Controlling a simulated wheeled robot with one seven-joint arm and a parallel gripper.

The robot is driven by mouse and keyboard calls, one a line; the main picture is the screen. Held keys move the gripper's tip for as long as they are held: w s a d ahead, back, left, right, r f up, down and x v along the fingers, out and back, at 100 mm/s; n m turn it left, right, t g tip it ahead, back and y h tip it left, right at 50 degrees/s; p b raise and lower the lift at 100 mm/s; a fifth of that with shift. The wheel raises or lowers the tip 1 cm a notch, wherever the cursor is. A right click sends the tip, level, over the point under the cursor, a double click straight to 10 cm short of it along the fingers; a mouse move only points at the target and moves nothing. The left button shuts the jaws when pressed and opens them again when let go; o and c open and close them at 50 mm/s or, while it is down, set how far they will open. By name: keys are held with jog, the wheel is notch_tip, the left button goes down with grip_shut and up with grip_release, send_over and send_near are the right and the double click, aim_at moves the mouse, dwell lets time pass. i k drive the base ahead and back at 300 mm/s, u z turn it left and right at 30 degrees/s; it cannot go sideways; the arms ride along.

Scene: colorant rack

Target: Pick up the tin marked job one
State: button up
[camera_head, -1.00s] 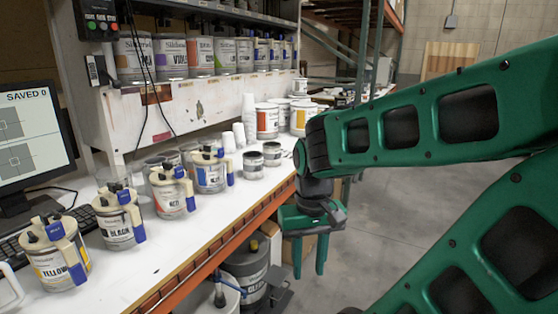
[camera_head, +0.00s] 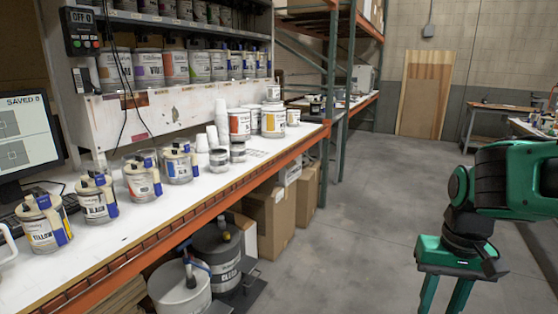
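Two small grey tins stand on the white bench, the nearer tin (camera_head: 219,159) and the farther tin (camera_head: 238,152). Their markings are too small to read, so I cannot tell whether either is marked job one. My green gripper (camera_head: 445,300) is at the lower right, over the floor and well away from the bench. Its two fingers point down, spread apart, with nothing seen between them; the tips run near the bottom edge of the picture.
Colour canisters with blue handles, such as the red one (camera_head: 143,183), line the bench (camera_head: 152,243). White cups (camera_head: 221,112) and larger paint cans (camera_head: 273,121) stand behind the small tins. Cardboard boxes (camera_head: 270,215) and drums (camera_head: 216,258) sit below. The floor (camera_head: 365,230) is clear.

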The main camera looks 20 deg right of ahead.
aim_at(237, 149)
jog(key=z, duration=0.75)
jog(key=i, duration=2.7)
jog(key=u, duration=0.65)
